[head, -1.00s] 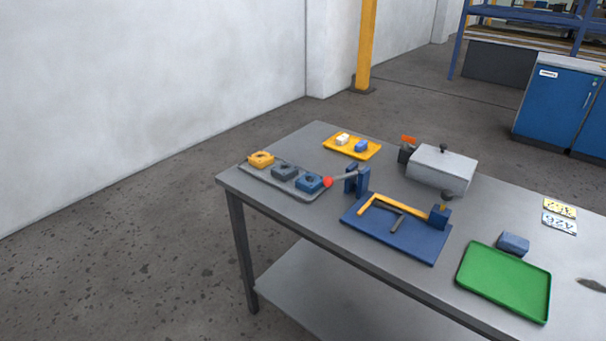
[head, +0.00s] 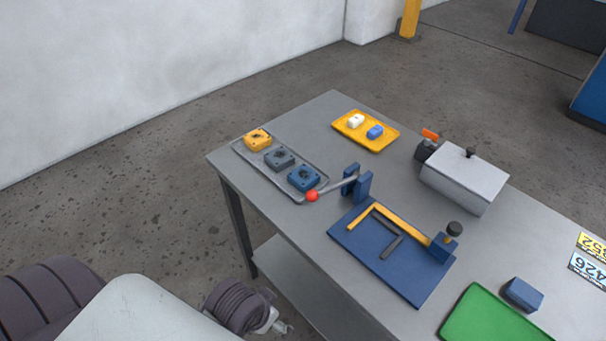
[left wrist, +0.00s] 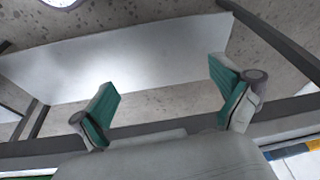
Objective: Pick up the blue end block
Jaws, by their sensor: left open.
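A blue block (head: 304,178) with a dark top sits at the near right end of a row in a grey tray (head: 318,192). A yellow block (head: 257,139) and a dark grey block (head: 279,159) stand beside it. A plain blue block (head: 523,293) lies on the table by the green tray (head: 490,318). A small blue piece (head: 375,132) is in the yellow tray. My left gripper (left wrist: 165,92) is open and empty in the left wrist view, with green-padded fingers apart. My left arm enters the head view at bottom left, off the table. My right gripper is out of view.
A red-knobbed lever (head: 312,196) reaches close to the blue block in the row. A blue plate (head: 375,265) with a yellow frame, a grey box (head: 465,180) and the yellow tray (head: 352,139) occupy the table. Bare tabletop lies behind the grey tray.

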